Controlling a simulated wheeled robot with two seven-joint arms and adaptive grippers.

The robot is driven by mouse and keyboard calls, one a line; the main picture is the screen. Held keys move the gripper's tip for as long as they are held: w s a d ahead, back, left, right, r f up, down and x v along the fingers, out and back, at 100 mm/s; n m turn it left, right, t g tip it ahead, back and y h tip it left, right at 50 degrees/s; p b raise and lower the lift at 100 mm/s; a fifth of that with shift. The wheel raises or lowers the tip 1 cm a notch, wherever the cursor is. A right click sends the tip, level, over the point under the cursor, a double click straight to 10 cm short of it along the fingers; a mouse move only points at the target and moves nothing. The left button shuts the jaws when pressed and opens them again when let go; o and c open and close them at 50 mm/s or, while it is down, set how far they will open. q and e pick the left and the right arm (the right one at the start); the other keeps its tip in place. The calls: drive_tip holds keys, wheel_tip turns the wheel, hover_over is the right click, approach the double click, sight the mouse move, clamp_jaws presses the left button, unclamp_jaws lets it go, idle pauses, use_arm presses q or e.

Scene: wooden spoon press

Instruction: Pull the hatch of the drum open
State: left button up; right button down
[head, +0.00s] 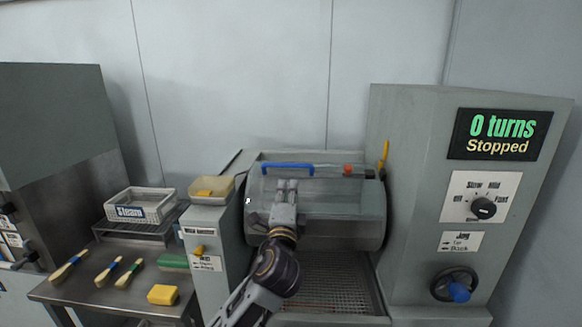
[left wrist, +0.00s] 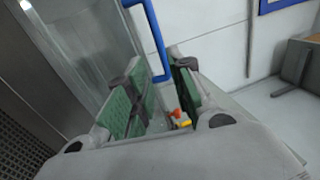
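The drum (head: 345,212) is a grey, partly see-through cylinder in a grey housing. Its hatch carries a blue bar handle (head: 288,168) along the upper front edge. My left gripper (head: 287,184) is in front of the drum, just below the handle in the head view. In the left wrist view its two green-padded fingers (left wrist: 155,92) stand apart. The blue handle (left wrist: 153,40) runs down toward the gap between them; I cannot tell whether it touches either pad. The hatch looks closed. My right gripper is not in view.
A red piece (head: 347,169) and a yellow lever (head: 384,154) are at the drum's upper right. A grey control box (head: 420,200) reads "0 turns Stopped". A perforated tray (head: 325,280) lies below the drum. Brushes (head: 107,270) and a "Steam" basket (head: 142,206) are at left.

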sight(291, 167)
use_arm(q)
drive_tip(key=x, duration=0.6)
drive_tip(key=shift+w+r, duration=0.1)
drive_tip(key=shift+w, duration=0.2)
drive_tip(key=shift+p+x, duration=0.3)
drive_tip(key=shift+x, duration=2.55)
drive_tip(key=shift+w, duration=0.35)
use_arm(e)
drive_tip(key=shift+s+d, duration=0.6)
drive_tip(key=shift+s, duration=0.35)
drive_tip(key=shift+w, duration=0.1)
use_arm(q)
drive_tip(key=c, duration=0.5)
clamp_jaws()
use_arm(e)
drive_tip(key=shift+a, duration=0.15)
